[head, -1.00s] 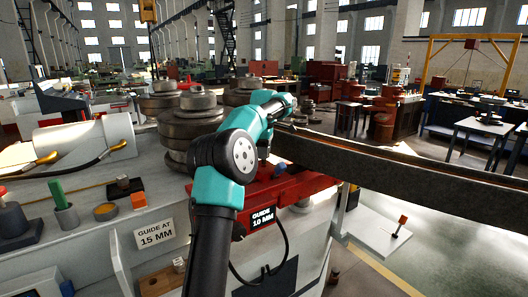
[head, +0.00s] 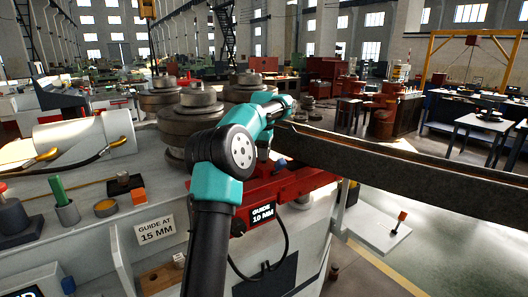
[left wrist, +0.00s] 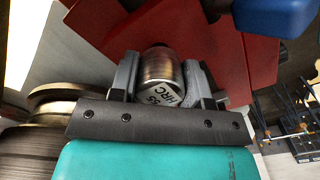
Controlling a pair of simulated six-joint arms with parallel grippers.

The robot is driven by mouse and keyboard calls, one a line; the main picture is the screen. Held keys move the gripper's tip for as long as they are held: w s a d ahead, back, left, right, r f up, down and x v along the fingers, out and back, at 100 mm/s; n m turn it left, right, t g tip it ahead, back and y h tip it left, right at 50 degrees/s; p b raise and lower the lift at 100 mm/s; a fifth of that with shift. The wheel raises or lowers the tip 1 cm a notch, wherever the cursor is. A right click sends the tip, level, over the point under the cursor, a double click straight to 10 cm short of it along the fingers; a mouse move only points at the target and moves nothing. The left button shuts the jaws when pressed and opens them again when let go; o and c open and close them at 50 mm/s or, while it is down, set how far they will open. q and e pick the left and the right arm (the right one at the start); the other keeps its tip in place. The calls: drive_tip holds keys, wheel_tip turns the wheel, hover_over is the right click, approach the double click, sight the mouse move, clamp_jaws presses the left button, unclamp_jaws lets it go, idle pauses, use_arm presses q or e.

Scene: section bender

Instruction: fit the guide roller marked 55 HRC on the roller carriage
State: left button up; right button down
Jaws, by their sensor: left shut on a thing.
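My left gripper (left wrist: 160,85) is shut on the guide roller (left wrist: 158,66), a small shiny metal cylinder with a white label reading 55 HRC, in the left wrist view. The red roller carriage (left wrist: 190,25) lies just beyond the roller there; I cannot tell whether they touch. In the head view the carriage (head: 290,186) sits under the steel section, with a sign reading GUIDE 10 MM on its front. My left arm hides the roller and the gripper's fingers in that view. My right gripper is not in view.
A long steel section (head: 410,173) runs from the carriage out to the right. Large bending rolls (head: 190,118) stand behind my arm.

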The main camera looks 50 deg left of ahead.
use_arm(q)
drive_tip(key=shift+f, duration=0.85)
drive_tip(key=o, duration=1.3)
drive_tip(key=shift+f, duration=0.1)
